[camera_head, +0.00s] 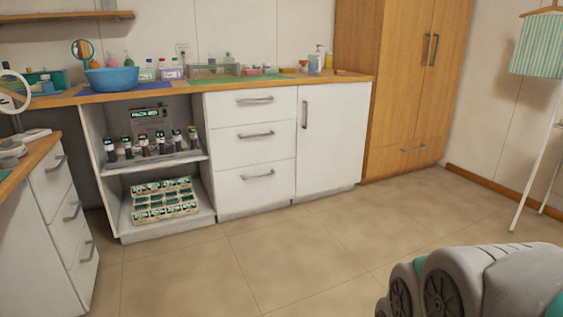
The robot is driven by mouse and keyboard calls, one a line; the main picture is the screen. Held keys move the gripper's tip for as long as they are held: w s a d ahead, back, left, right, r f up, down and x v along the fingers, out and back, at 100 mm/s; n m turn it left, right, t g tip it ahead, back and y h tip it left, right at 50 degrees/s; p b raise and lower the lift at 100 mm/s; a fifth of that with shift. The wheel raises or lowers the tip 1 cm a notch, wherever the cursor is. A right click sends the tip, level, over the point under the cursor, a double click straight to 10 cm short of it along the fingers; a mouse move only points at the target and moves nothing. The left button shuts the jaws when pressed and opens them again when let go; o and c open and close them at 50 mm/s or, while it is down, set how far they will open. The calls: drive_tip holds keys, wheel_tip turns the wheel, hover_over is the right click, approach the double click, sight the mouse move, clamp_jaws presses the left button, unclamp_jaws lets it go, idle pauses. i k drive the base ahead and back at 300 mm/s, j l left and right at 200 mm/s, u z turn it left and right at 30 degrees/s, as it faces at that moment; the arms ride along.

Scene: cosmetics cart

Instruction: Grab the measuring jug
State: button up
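I cannot pick out the measuring jug for certain. A small bluish see-through vessel (314,66) stands near the right end of the wooden counter (352,80), beside a pump bottle (319,50). It may be the jug, but it is too small to tell. Grey and teal rounded parts of my own arm fill the lower right corner. My gripper's fingers do not show, and nothing is seen held.
A blue bowl (112,78), a clear box (214,71) and several bottles stand on the counter. White drawers (252,142) and open shelves are below. A wooden wardrobe (412,90) is right of it, a towel rack (543,125) far right. The tiled floor (270,255) is clear.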

sight(314, 61)
drive_tip(key=i+j, duration=0.1)
drive_tip(key=i, duration=0.55)
drive_tip(key=i+j+z, duration=0.1)
drive_tip(key=i, duration=0.55)
drive_tip(key=i+j, duration=0.2)
drive_tip(key=i, duration=0.45)
drive_tip(key=i+l, duration=0.1)
drive_tip(key=i, duration=0.3)
drive_tip(key=i+u, duration=0.15)
drive_tip(key=i, duration=0.2)
